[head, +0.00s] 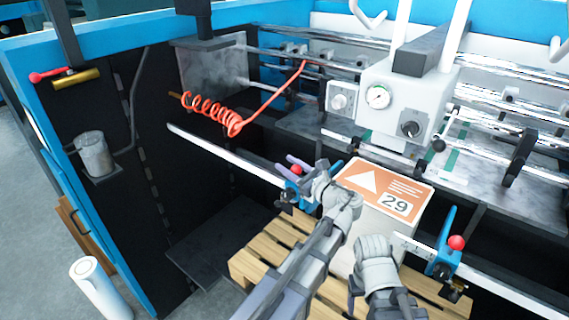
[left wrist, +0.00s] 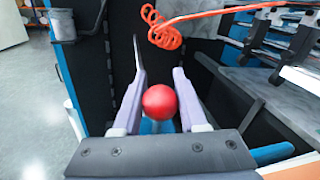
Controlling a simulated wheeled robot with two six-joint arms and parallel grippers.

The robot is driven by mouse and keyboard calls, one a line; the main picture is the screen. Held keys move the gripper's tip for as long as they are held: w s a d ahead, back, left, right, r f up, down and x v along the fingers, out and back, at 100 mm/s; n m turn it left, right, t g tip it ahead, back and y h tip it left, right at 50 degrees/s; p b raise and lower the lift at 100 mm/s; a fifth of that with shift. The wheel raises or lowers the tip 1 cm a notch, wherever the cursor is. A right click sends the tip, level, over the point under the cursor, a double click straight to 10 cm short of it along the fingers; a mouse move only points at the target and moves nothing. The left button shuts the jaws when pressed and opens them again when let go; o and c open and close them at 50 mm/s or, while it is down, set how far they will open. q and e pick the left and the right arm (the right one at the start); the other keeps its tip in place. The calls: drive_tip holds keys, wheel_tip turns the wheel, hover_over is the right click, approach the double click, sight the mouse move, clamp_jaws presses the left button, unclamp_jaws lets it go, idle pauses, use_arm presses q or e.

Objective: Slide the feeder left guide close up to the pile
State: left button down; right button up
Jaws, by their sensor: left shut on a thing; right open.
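The pile (head: 372,180) has an orange top sheet with a white triangle and "29". The feeder left guide is a blue bracket (head: 309,205) with a red knob (head: 297,170), on a pale rail (head: 235,160) to the left of the pile. My left gripper (head: 300,166) is shut on this knob. In the left wrist view the knob (left wrist: 159,102) sits between its two purple fingers. A gap between guide and pile is hard to judge behind my left arm. My right wrist shows below the pile, with its fingers out of sight.
A second blue guide (head: 442,250) with a red knob stands to the right of the pile. A wooden pallet (head: 255,268) lies below. A grey control box (head: 405,100) hangs behind the pile. A red coiled hose (head: 215,112) is at the back left.

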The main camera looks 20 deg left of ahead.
use_arm(q)
drive_tip(key=shift+s+d, duration=0.15)
drive_tip(key=shift+d, duration=0.25)
drive_tip(key=shift+a, duration=0.15)
drive_tip(key=shift+c, duration=2.3)
unclamp_jaws()
